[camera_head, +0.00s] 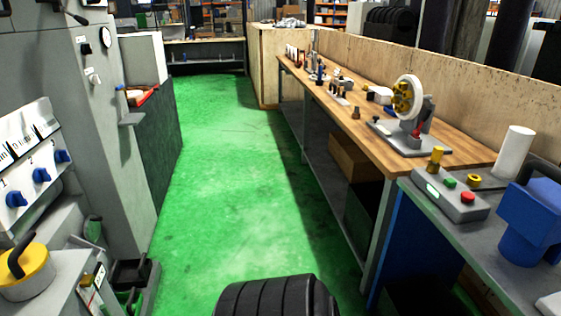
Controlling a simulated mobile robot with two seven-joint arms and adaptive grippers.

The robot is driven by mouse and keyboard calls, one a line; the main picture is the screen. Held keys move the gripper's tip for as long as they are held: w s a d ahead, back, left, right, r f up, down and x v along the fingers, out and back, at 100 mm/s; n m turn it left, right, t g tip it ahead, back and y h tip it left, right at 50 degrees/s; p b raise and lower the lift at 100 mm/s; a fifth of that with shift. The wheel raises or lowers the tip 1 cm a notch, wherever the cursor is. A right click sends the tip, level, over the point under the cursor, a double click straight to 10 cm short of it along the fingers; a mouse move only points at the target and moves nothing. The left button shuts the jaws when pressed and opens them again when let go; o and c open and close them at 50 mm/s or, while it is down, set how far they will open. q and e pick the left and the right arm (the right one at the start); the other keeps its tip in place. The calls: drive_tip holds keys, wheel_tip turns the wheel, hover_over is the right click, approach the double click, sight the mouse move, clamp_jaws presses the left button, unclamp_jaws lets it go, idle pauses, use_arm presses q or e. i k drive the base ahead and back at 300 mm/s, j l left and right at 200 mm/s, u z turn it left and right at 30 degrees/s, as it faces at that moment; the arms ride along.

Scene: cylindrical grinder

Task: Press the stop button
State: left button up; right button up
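A grey control box (446,199) stands on the grey bench at the right. On its top are a red button (468,197), taken as the stop button, and a green button (449,183) to its left. A small white lit-looking label (432,189) is on the box's left part. Nothing covers the red button. Neither of my grippers is in view.
A wooden bench (385,150) carries a wheel device (408,98). Grey machinery (110,140) lines the left.

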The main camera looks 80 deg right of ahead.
sight(468, 196)
drive_tip(key=z, duration=3.9)
